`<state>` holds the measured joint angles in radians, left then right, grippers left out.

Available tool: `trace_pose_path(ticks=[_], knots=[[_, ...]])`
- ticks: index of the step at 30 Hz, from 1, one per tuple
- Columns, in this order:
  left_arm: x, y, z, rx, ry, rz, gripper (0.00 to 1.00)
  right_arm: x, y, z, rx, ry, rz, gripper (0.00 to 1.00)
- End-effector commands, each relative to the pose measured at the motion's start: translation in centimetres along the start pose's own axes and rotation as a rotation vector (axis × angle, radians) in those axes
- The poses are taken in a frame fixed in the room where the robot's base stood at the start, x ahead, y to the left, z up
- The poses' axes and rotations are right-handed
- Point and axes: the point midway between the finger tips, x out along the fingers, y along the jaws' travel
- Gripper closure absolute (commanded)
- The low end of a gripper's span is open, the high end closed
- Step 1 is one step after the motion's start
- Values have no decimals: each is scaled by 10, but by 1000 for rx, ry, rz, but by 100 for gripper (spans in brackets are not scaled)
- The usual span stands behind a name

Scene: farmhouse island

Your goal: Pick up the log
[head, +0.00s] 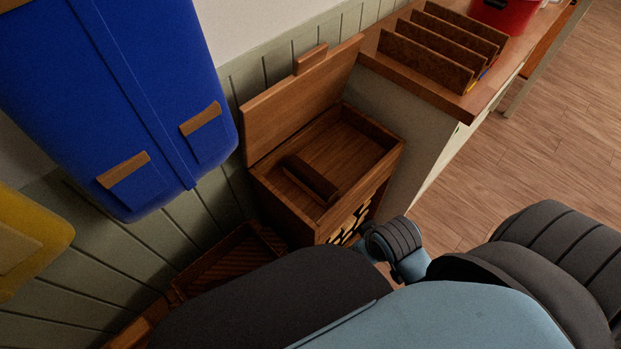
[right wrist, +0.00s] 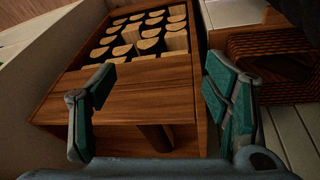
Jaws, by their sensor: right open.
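The log (head: 312,180), a short dark brown piece, lies inside an open wooden box (head: 275,207) in the head view, near its left front side. In the right wrist view a dark piece that looks like the log (right wrist: 155,137) shows between the fingers, partly hidden by my gripper's base. My right gripper (right wrist: 160,82) is open and empty, its teal-padded fingers apart in front of the box's wooden panel. In the head view my arm hides the right gripper's fingers. My left gripper is not in view.
The box's raised lid (head: 300,100) leans by the panelled wall. Several cut log ends (right wrist: 140,38) fill the box's front opening. A woven crate (right wrist: 270,65) stands beside it. A counter (head: 420,75) with upright dividers is at right, and a blue bag (head: 125,100) hangs left.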

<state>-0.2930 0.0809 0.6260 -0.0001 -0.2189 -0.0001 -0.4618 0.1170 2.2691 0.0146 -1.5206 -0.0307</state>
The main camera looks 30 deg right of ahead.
Motion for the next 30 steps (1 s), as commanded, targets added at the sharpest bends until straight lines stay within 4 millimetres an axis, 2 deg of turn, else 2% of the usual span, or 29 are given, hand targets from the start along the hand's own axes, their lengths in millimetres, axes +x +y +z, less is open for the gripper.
trace_pose_path(ticks=[1, 8, 12, 14, 19, 21, 23, 26, 30], knots=[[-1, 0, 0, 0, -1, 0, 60, -5, 3, -20, -15, 6, -1, 30], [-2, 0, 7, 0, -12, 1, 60, 13, 12, -91, -85, -48, -28, 30], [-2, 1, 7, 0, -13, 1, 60, 18, 19, -145, -129, -85, -57, 30], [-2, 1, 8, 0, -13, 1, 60, 16, 22, -170, -149, -100, -75, 30], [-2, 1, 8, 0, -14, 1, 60, -5, 30, -234, -203, -134, -125, 30], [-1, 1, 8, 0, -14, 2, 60, -12, 32, -248, -219, -145, -140, 30], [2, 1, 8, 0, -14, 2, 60, -8, 31, -252, -225, -150, -147, 30], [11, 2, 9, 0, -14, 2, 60, 14, 28, -248, -227, -152, -149, 30], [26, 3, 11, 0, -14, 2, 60, 53, 22, -242, -227, -151, -150, 30]])
